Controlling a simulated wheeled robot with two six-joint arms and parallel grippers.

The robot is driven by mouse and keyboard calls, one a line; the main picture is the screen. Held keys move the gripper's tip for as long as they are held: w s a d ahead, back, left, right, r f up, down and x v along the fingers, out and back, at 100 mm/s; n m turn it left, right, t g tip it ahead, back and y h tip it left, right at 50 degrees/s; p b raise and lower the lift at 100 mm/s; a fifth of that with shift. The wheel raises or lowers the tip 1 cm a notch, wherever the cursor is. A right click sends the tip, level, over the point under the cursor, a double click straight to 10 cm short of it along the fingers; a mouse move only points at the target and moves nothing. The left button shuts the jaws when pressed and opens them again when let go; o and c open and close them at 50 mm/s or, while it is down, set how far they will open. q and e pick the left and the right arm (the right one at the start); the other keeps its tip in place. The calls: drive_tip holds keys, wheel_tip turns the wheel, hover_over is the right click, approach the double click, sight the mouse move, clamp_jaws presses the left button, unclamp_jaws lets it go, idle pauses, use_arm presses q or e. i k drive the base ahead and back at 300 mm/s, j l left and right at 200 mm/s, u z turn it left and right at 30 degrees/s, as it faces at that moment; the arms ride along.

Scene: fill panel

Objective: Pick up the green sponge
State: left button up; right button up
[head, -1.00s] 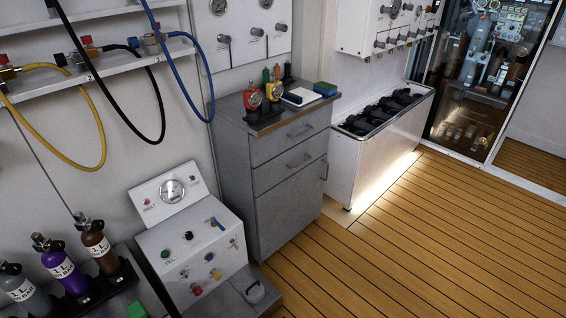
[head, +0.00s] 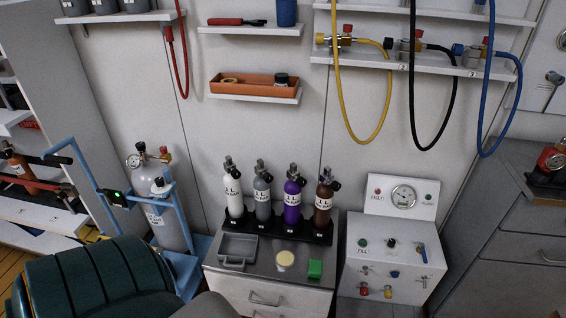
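A small bright green block (head: 315,269), which looks like the green sponge, lies on the right part of a grey metal counter top (head: 255,283) in the head view. It sits in front of the rack of small cylinders and to the right of a round cream-coloured disc (head: 285,258). Nothing covers it. Neither my left nor my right gripper is in view.
Several labelled cylinders (head: 292,200) stand in a black rack behind the block. A shallow grey tray (head: 237,249) lies at the counter's left. A white gauge panel (head: 392,254) stands right of the counter. A dark green ribbed object (head: 82,280) fills the lower left.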

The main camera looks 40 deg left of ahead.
sight(315, 268)
drive_tip(key=u, duration=1.1)
